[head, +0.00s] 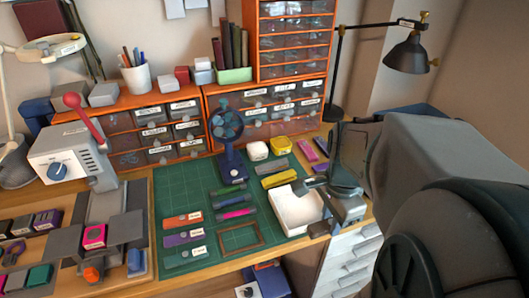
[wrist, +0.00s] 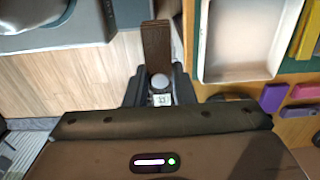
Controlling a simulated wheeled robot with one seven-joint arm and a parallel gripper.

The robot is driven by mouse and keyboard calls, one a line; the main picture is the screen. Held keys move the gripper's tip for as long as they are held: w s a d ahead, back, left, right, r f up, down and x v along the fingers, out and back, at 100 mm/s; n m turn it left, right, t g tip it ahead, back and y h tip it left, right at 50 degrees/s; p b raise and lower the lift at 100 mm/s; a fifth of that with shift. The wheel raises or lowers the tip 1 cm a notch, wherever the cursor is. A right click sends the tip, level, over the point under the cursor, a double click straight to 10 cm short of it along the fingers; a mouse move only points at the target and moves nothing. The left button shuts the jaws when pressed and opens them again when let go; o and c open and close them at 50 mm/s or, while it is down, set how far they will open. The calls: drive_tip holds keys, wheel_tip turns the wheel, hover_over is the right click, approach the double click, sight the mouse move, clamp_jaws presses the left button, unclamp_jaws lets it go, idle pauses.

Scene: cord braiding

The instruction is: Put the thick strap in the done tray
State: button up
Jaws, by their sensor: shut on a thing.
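My gripper (wrist: 159,82) is shut on a dark brown strap (wrist: 156,45), which sticks out flat and short beyond the fingertips. In the head view the strap (head: 319,229) shows as a small dark piece near the table's front edge, beside my gripper (head: 334,220). The white tray (head: 285,222) lies on the green mat, just left of and behind the strap. In the wrist view the tray (wrist: 201,45) is right of the strap, apart from it, and its visible inside looks empty. The strap is outside the tray; part of it is hidden between the fingers.
The green cutting mat (head: 190,222) holds labelled pieces, several pens and a thin brown frame (head: 240,237). A blue fan (head: 230,150) stands behind them. Yellow, purple and pink pieces lie beyond the tray. A black lamp (head: 408,54) stands at the back right, beside orange drawer cabinets.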

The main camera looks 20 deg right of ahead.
drive_tip(key=b, duration=0.1)
hover_over(306, 218)
wheel_tip(306, 218, down, 7)
drive_tip(key=shift+s+r, duration=0.1)
drive_tip(key=shift+r, duration=0.1)
drive_tip(key=shift+f+b, duration=0.6)
drive_tip(key=shift+f, duration=1.45)
drive_tip(key=shift+f, duration=0.2)
drive_tip(key=o, duration=0.7)
drive_tip(key=shift+c, duration=0.2)
drive_tip(key=shift+r, duration=0.15)
